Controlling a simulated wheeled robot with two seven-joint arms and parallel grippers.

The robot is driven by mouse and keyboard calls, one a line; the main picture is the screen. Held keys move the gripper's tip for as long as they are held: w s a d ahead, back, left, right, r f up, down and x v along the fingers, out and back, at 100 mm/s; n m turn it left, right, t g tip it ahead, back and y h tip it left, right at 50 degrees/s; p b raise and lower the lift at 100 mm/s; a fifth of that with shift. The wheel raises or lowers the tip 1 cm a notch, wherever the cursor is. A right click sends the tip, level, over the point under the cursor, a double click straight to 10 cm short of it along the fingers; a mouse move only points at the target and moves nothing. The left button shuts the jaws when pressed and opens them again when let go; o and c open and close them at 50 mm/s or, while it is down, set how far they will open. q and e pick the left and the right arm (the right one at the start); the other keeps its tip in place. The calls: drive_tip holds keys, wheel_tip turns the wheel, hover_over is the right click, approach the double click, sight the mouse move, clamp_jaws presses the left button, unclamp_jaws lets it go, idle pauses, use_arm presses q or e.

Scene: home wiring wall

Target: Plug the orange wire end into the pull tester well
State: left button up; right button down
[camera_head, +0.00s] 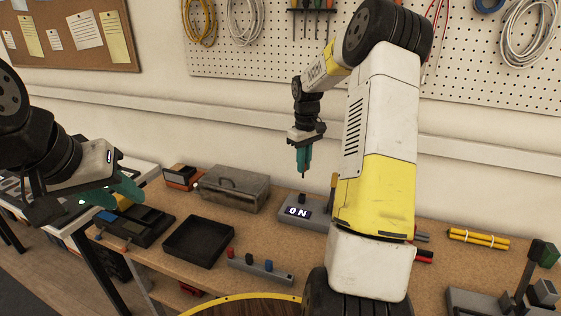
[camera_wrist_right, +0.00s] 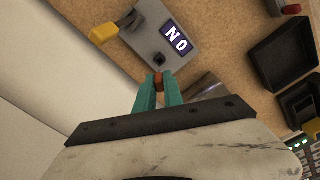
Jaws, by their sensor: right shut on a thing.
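The grey pull tester (camera_head: 287,207) stands on the bench below my right gripper and bears a lit "ON" label. In the right wrist view the tester (camera_wrist_right: 148,42) shows a small dark square well (camera_wrist_right: 159,59) beside the label and a lever with a yellow handle (camera_wrist_right: 104,33). My right gripper (camera_head: 303,172) points down above the tester. Its teal fingers are shut on the orange wire end (camera_wrist_right: 158,82), which appears just short of the well in the wrist view; the height gap is unclear. My left gripper (camera_head: 130,194) is open and empty at the left.
A metal toolbox (camera_head: 234,190), a black tray (camera_head: 198,242) and a grey strip with coloured pegs (camera_head: 260,268) lie left of the tester. Yellow rods (camera_head: 478,238) and a dark fixture (camera_head: 520,295) are at the right. The pegboard wall (camera_head: 270,55) is behind.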

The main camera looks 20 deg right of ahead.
drive_tip(key=shift+f, duration=0.1)
idle(0.3)
drive_tip(key=shift+f, duration=2.8)
drive_tip(key=shift+f, duration=1.75)
drive_tip(key=c, duration=1.4)
unclamp_jaws()
drive_tip(key=shift+o, duration=0.2)
drive_tip(key=shift+r, duration=0.15)
wheel_tip(320, 180, up, 8)
drive_tip(key=shift+f, duration=0.25)
